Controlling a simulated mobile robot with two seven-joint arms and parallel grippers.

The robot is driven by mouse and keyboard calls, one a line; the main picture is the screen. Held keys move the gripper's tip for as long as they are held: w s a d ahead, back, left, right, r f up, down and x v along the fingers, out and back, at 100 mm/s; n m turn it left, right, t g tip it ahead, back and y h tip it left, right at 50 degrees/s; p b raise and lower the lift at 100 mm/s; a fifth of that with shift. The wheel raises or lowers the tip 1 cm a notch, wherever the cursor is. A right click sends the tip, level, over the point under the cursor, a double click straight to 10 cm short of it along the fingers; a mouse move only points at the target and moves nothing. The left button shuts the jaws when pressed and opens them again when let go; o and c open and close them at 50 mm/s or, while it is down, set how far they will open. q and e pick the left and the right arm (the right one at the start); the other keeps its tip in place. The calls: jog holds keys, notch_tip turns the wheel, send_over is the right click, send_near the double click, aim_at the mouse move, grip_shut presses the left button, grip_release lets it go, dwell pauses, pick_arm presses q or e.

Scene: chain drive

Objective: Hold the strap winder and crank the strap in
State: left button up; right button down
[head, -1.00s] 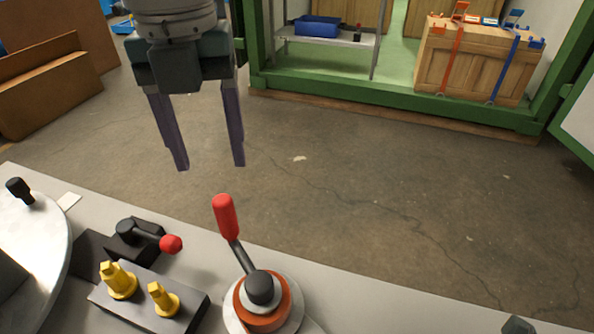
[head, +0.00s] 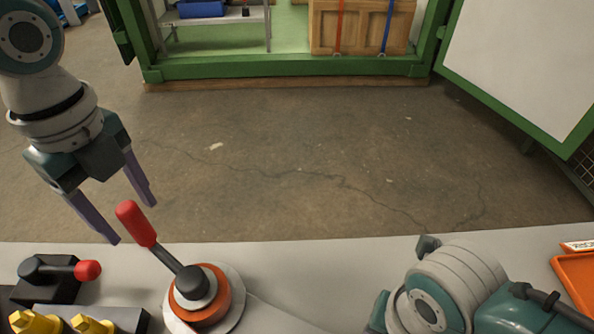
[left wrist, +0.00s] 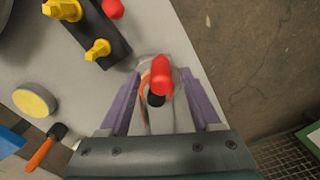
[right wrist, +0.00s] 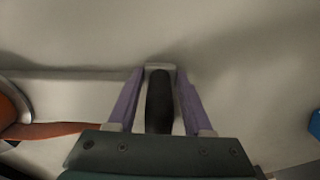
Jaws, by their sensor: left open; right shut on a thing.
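The strap winder (head: 232,303) stands on the grey bench, with an orange drum and a crank lever. The lever's red knob (head: 137,224) points up and to the left; it also shows in the left wrist view (left wrist: 161,76). My left gripper (head: 134,222) is open, its two purple fingers on either side of the red knob as seen, not closed on it. In the right wrist view my right gripper (right wrist: 160,95) is shut on a black grip (right wrist: 159,102) beside the drum (right wrist: 8,112). My right arm hides this grip in the head view.
Left of the winder are a black block with a red-knobbed lever (head: 60,272) and yellow fittings (head: 92,325). An orange tray (head: 575,275) lies at the right edge. Beyond the bench is open concrete floor and a green-framed container (head: 290,68).

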pick_arm(q)
jog(key=shift+f, duration=0.8)
jog(key=shift+c, duration=0.3)
grip_shut()
dwell(0.6)
